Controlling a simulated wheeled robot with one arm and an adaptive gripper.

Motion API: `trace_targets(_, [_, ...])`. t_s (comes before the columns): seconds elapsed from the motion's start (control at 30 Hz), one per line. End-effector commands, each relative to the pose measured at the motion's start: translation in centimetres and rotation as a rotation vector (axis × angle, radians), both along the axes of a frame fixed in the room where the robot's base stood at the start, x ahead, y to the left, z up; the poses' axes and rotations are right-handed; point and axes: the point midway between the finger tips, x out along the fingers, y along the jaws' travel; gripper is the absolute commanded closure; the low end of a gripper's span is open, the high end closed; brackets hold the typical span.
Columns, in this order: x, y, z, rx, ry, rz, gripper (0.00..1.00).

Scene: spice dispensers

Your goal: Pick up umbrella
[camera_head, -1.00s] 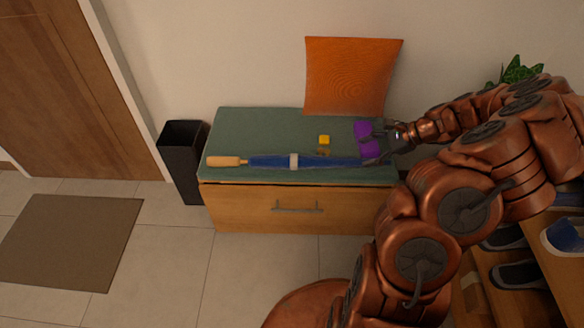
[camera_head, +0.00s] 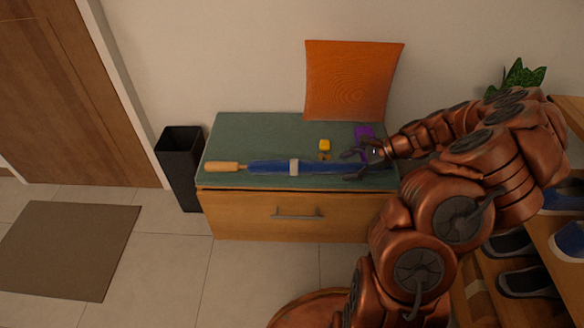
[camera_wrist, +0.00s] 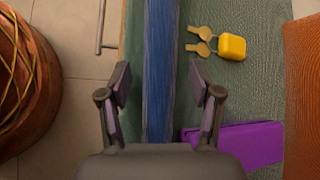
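The blue umbrella (camera_head: 262,167) lies flat along the front part of the green bench top, with its wooden handle (camera_head: 224,166) at the left and a pale band around its middle. In the wrist view the blue umbrella (camera_wrist: 160,70) runs up the picture between the two fingers. My gripper (camera_head: 350,165) is over the umbrella's right end. In the wrist view my gripper (camera_wrist: 160,82) is open, one finger on each side of the umbrella, with clear gaps and no visible contact. The umbrella's right end is hidden by my gripper.
Yellow-tagged keys (camera_head: 324,145) and a purple item (camera_head: 364,132) lie behind the umbrella on the bench (camera_head: 245,130). An orange cushion (camera_head: 352,80) leans on the wall. A black bin (camera_head: 180,165) stands left. A shoe rack (camera_head: 545,255) is at the right.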

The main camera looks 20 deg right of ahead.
Motion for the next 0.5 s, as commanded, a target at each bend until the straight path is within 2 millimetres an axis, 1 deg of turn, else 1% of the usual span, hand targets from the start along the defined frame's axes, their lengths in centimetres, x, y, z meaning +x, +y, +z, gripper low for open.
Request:
trace_targets(0.03, [0.0, 0.0, 0.01, 0.0, 0.0, 0.0, 0.43])
trace_targets(0.07, [-0.01, -0.01, 0.01, 0.0, 0.0, 0.0, 0.46])
trace_targets(0.5, [-0.02, -0.04, 0.01, 0.0, 0.0, 0.0, 0.91])
